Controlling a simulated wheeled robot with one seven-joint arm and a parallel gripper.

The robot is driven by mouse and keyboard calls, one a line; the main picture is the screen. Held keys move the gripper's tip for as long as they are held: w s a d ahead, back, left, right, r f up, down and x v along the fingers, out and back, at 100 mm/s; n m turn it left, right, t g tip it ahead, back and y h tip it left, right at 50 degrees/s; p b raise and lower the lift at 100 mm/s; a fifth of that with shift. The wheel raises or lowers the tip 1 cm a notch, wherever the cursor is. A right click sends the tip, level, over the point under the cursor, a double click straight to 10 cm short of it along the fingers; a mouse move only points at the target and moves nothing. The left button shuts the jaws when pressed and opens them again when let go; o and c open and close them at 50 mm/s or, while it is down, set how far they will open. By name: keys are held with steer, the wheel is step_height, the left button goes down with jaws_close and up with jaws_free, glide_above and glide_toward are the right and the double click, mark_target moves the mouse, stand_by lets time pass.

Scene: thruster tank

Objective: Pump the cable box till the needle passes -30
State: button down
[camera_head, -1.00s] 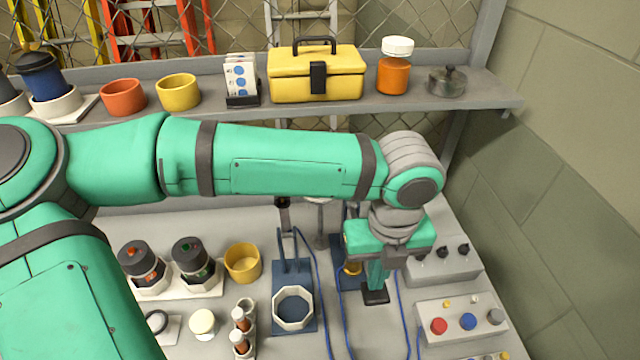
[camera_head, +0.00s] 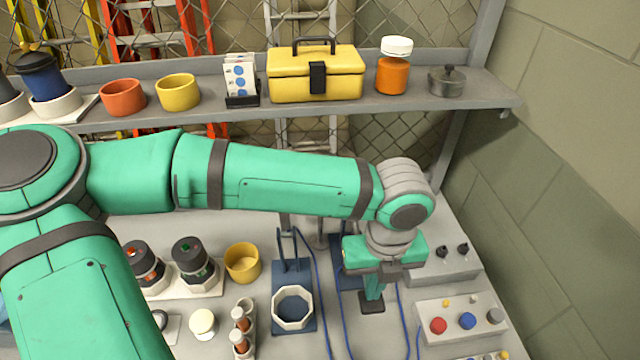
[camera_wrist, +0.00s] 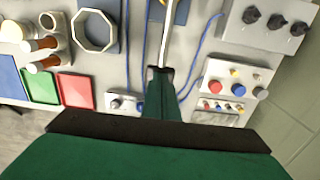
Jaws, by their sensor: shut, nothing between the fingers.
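My gripper (camera_head: 372,303) points down over the right part of the bench, its fingers closed together with nothing between them. In the wrist view the closed fingers (camera_wrist: 160,76) show at the middle, beside a pale rod (camera_wrist: 171,32) running up the picture. I cannot tell whether they touch it. A blue stand (camera_head: 344,246) is partly hidden behind my gripper. Blue cables (camera_head: 322,290) run along the bench on both sides of the gripper. I cannot tell which thing is the cable box, and no needle or dial can be read.
Right of my gripper are a box with red, blue and grey buttons (camera_head: 452,340) and a box with black knobs (camera_head: 450,262). Left is a blue stand with a white octagonal ring (camera_head: 293,324). A shelf (camera_head: 420,104) with a yellow toolbox (camera_head: 316,84) runs behind the arm.

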step_height(320, 180, up, 10)
steer(key=shift+r, duration=0.25)
stand_by(0.3)
steer(key=shift+w, duration=0.1)
stand_by(0.5)
